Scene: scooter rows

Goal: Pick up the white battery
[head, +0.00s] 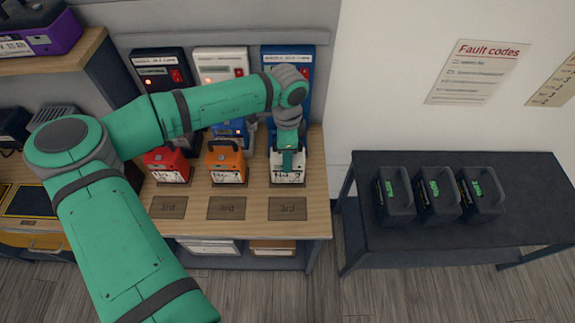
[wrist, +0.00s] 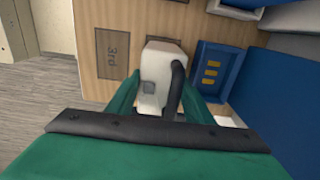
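The white battery (head: 289,178) sits upright on the wooden bench, at the right end of a row with the red battery (head: 167,165) and the orange battery (head: 226,163). Its label faces the front. My gripper (head: 289,160) points down right over it and hides its top and handle in the head view. In the wrist view the white battery (wrist: 153,85) and its dark handle (wrist: 176,88) lie between my two green fingers (wrist: 158,98). The fingers stand apart on either side; firm contact does not show.
Chargers with blue, white and black fronts stand behind the batteries. Plates marked "3rd" (head: 288,209) lie in front. A dark table (head: 530,190) on the right holds three black batteries (head: 437,197). The shelf at upper left carries a purple unit (head: 40,30).

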